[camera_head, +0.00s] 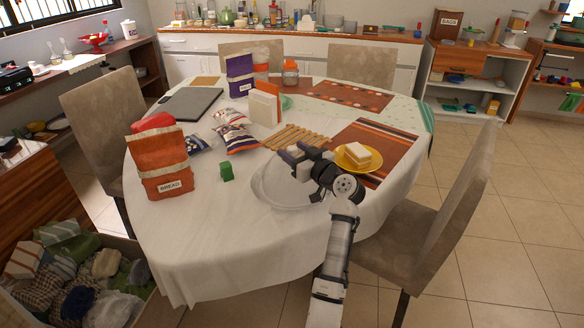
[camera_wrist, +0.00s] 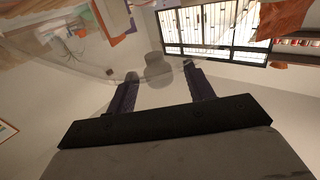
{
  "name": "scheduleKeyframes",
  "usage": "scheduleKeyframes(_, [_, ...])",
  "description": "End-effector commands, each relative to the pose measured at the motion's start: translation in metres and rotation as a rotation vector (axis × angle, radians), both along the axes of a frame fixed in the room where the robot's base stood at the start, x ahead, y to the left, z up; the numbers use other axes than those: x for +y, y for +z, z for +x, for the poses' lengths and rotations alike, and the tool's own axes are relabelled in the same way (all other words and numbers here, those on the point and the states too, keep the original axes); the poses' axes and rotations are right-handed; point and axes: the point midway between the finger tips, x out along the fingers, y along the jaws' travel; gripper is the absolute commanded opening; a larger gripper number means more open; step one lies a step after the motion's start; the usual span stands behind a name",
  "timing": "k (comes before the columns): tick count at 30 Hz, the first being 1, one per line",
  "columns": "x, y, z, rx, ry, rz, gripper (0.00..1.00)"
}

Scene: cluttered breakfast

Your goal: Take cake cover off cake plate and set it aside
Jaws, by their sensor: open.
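The clear cake cover (camera_head: 263,188) stands on the table's front part, below and around my gripper. Its see-through curved wall also shows in the wrist view (camera_wrist: 75,62). Its grey knob (camera_wrist: 158,68) appears between the two fingertips of my gripper (camera_wrist: 160,75), with space showing on both sides. My gripper (camera_head: 290,153) is open over the top of the cover in the head view and hides part of it. I cannot clearly make out the cake plate apart from the cover's round base.
A yellow plate with a sandwich (camera_head: 357,155) is close on the right, by my wrist. A wooden rack (camera_head: 296,136) lies just behind. A small green object (camera_head: 227,173) and the bread bag (camera_head: 160,160) stand left. White tablecloth (camera_head: 225,235) is bare at the front left.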

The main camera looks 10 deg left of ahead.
Motion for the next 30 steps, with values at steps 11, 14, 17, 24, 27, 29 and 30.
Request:
scheduleKeyframes(11, [0.0098, -0.0011, 0.0081, 0.000, -0.001, 0.000, 0.51])
scheduleKeyframes(14, [0.0098, -0.0010, 0.0081, 0.000, -0.001, 0.000, 0.38])
scheduleKeyframes(17, [0.0097, -0.0010, 0.0081, 0.000, -0.001, 0.000, 0.25])
scheduleKeyframes(24, [0.0096, -0.0010, 0.0080, 0.000, -0.001, 0.000, 0.00])
scheduleKeyframes(27, [0.0096, -0.0003, 0.0080, -0.001, -0.001, 0.000, 0.00])
scheduleKeyframes(29, [0.0096, -0.0003, 0.0080, -0.001, -0.001, 0.000, 0.00])
scheduleKeyframes(30, [0.0096, -0.0003, 0.0080, -0.001, -0.001, 0.000, 0.00])
